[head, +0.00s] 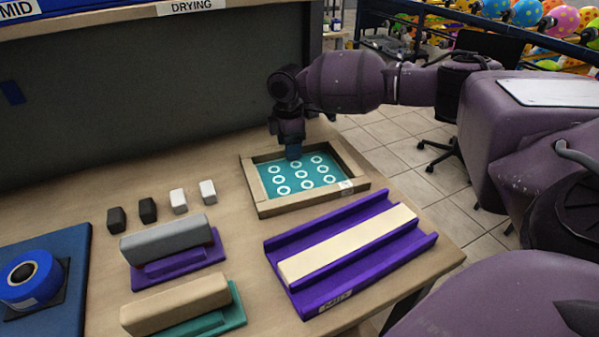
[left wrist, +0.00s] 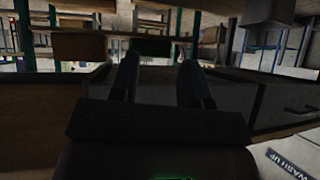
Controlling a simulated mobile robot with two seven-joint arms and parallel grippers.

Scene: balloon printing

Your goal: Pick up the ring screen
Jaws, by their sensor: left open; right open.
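The ring screen (head: 304,189) lies flat on the table at the back right. It has a wooden frame around a teal mesh with rows of white rings. My right gripper (head: 293,152) points down over the screen's far edge. It is open and no object shows in it. Its fingertips overlap the back of the screen in the head view, and I cannot tell whether they touch it. My left gripper (left wrist: 160,75) is not in the head view. In the left wrist view its two fingers are apart with nothing between them.
A purple tray (head: 330,297) with a cream bar lies in front of the screen. Two squeegee-like blocks, grey (head: 165,243) and tan (head: 175,302), lie to the left, with several small blocks behind. A blue roll (head: 28,275) is at far left. A dark panel stands behind.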

